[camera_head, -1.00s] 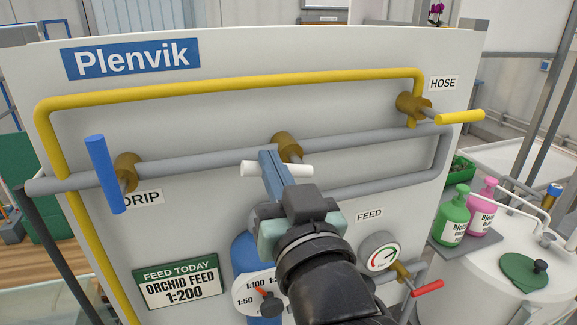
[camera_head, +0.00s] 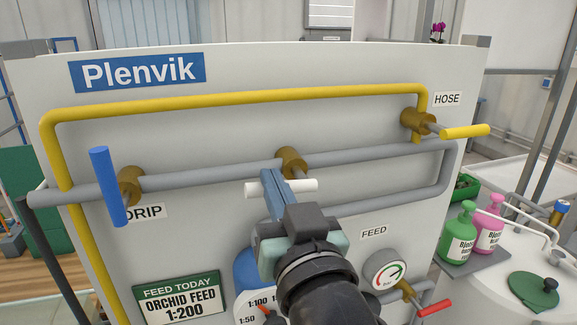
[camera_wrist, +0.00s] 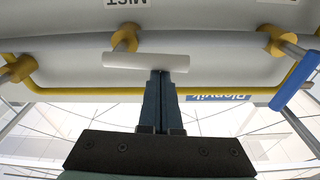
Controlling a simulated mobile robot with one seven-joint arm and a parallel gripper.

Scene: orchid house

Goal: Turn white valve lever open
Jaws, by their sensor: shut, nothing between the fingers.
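The white valve lever (camera_head: 303,186) is a white bar standing out from a brass valve (camera_head: 291,160) on the grey pipe at the panel's middle. It lies nearly level, its left end slightly lower in the head view. My gripper (camera_head: 268,173) is shut and empty, its blue-grey fingertips at the lever's left half, overlapping it in the picture. The wrist view is upside down. There the lever (camera_wrist: 110,60) crosses just beyond the fingertips (camera_wrist: 161,75), near one end of the bar. They look to be touching it or very close. My fingers hide part of the lever.
A blue lever (camera_head: 108,186) marked DRIP stands upright at left. A yellow lever (camera_head: 465,131) by HOSE is at right, and a red lever (camera_head: 435,308) is lower right near a gauge (camera_head: 385,269). Yellow and grey pipes run along the panel. Bottles (camera_head: 460,233) stand right.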

